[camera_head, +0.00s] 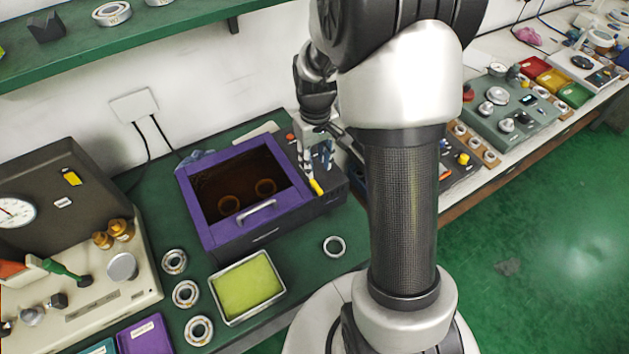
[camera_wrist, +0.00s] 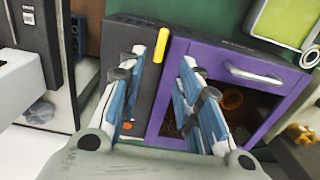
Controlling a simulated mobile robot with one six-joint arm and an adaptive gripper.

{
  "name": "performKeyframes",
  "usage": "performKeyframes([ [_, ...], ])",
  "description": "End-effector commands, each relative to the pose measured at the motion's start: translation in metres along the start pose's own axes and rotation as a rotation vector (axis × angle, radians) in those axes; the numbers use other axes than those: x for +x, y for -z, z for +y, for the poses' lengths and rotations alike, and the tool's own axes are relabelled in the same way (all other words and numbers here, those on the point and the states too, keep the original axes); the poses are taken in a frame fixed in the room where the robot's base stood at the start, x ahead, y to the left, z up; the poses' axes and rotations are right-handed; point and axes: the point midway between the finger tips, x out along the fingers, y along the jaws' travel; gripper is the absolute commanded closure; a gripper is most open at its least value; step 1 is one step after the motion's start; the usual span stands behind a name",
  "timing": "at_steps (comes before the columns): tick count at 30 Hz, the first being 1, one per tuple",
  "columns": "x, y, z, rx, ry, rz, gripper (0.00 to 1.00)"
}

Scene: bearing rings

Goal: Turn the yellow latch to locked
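The yellow latch (camera_head: 317,187) is a short bar on the dark control panel (camera_head: 333,195) to the right of the purple door (camera_head: 215,222). It also shows in the wrist view as a yellow bar (camera_wrist: 160,45), running lengthwise up the picture with a slight tilt. My gripper (camera_head: 317,172) is over the panel, pointing down beside the latch. In the wrist view my gripper (camera_wrist: 163,60) is open, its two blue-and-white fingers apart. The latch shows between and beyond the tips; I cannot tell whether they touch it. The purple door has a silver handle (camera_head: 260,213) and looks closed.
Two rings (camera_head: 229,204) show behind the door's dark window. A green-lined tray (camera_head: 247,287) and several loose rings (camera_head: 334,246) lie on the green bench in front. A beige gauge machine (camera_head: 100,270) stands at left. A green shelf (camera_head: 150,32) hangs above.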

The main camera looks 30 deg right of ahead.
Motion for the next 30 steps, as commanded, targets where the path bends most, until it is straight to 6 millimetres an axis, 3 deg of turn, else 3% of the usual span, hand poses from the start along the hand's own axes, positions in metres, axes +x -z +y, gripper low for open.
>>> performKeyframes([
  [1,0.015,-0.001,0.0,0.0,0.001,-0.005,0.68],
  [6,0.05,-0.001,0.0,0.0,0.001,-0.003,0.68],
  [12,0.077,0.0,0.0,0.0,0.0,-0.001,0.68],
  [25,0.086,0.0,0.0,0.0,0.0,0.001,0.68],
  [30,0.086,0.0,0.0,0.0,0.0,0.001,0.79],
])
